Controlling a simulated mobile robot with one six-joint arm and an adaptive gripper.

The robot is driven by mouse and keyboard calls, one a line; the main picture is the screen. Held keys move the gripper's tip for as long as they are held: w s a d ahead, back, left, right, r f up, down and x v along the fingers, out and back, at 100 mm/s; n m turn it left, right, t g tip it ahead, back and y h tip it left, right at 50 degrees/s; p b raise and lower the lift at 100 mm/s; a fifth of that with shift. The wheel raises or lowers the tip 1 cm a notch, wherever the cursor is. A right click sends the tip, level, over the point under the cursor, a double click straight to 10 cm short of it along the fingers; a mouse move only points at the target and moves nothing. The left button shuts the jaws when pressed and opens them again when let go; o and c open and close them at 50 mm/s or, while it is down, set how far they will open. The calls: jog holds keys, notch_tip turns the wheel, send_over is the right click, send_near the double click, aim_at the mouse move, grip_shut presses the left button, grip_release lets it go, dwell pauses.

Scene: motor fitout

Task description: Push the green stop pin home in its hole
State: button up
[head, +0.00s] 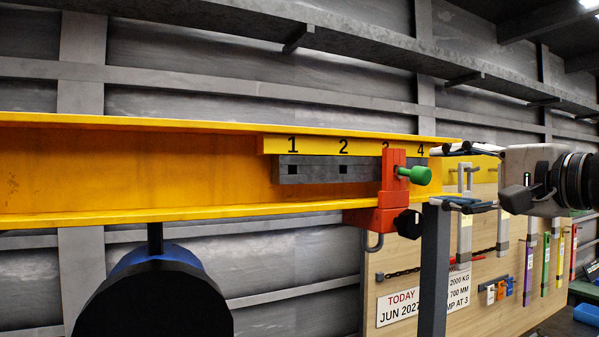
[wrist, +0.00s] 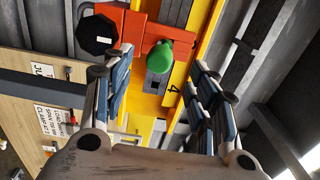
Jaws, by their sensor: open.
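The green stop pin (head: 414,175) sticks out of the upper part of the red clamp (head: 390,178), with a short length of its shaft showing between head and clamp. The clamp sits on the yellow beam (head: 130,175) at mark 3, partly covering that number. My gripper (head: 441,178) is open and empty, right of the pin head and pointing at it. In the wrist view the pin head (wrist: 160,57) shows between the spread fingers (wrist: 160,68), and no contact is visible. The hole itself is hidden by the clamp and pin.
A dark rail (head: 318,170) with square holes runs under the numbered strip (head: 315,146). A dark post (head: 434,270) stands below my gripper, before a tool board (head: 400,262) with a sign.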

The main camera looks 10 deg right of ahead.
aim_at(427, 178)
jog(key=shift+p+x, duration=0.5)
jog(key=shift+x, duration=2.95)
jog(key=shift+c, duration=0.5)
jog(key=shift+f, duration=0.1)
grip_shut()
jog(key=shift+d+f, duration=0.1)
jog(key=shift+b+v, duration=0.35)
jog(key=shift+v, duration=0.45)
jog(key=b+v, duration=0.2)
jog(key=v, duration=0.6)
jog(key=shift+r, duration=0.2)
jog(key=shift+s, duration=0.1)
